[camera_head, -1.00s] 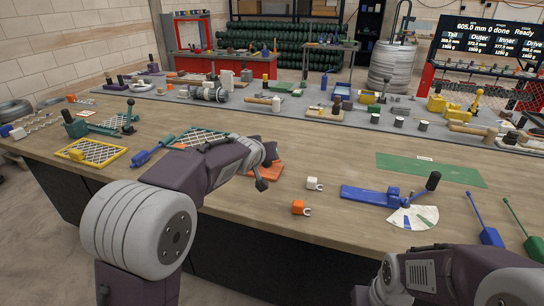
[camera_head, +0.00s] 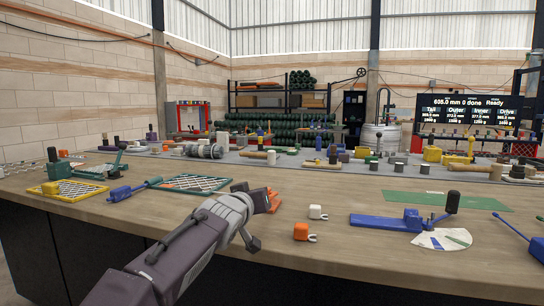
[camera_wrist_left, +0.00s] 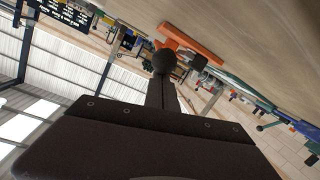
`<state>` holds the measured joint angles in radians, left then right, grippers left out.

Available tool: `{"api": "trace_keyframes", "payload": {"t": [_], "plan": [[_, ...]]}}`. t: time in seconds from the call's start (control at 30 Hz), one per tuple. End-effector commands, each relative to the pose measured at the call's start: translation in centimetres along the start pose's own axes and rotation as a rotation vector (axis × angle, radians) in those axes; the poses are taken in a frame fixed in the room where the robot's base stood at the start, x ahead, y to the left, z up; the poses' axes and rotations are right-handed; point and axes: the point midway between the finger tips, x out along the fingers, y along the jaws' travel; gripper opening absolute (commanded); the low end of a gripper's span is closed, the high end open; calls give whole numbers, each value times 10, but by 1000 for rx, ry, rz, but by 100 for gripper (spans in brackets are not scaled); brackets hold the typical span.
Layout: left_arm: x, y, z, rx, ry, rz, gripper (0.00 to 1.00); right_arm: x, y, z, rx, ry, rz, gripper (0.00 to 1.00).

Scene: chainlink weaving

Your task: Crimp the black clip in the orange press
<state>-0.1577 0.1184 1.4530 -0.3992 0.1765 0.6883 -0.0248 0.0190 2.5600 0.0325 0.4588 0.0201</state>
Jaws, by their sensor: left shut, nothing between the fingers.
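The orange press (camera_head: 268,201) sits on the workbench, partly hidden behind my left wrist in the head view. In the left wrist view its orange body (camera_wrist_left: 192,44) lies just beyond my fingers. My left gripper (camera_wrist_left: 163,85) is shut and empty. A black ball knob (camera_wrist_left: 165,60) stands right at the fingertips; I cannot tell whether they touch. I cannot make out the black clip. My right gripper is not in view.
An orange block (camera_head: 301,232) and a white block (camera_head: 317,212), each with a small grey hook, lie right of the press. A blue lever tool (camera_head: 385,222) and a green mat (camera_head: 445,201) are further right. A yellow-framed mesh (camera_head: 68,190) lies left.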

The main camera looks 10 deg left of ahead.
Motion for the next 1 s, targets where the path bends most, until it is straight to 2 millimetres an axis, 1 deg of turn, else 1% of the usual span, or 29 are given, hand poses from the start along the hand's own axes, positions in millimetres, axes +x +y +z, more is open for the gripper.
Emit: {"api": "trace_keyframes", "payload": {"t": [0.03, 0.47, 0.57, 0.67, 0.87, 0.9, 1.0], "plan": [[1, -1, 4, 0, -3, -2, 0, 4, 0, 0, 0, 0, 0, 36], [1, -2, 6, 0, -6, -3, 0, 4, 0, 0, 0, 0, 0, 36], [1, -1, 3, 0, -7, -3, 0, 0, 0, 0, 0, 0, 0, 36], [3, 1, -8, -1, -6, -3, 0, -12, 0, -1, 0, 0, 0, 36], [8, 9, -46, -2, 2, 0, 0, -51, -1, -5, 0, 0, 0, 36], [-6, 6, -35, -1, 6, 2, 0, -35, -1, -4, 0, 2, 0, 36], [-36, 6, -35, 0, 7, 2, 0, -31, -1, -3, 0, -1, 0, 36]]}}
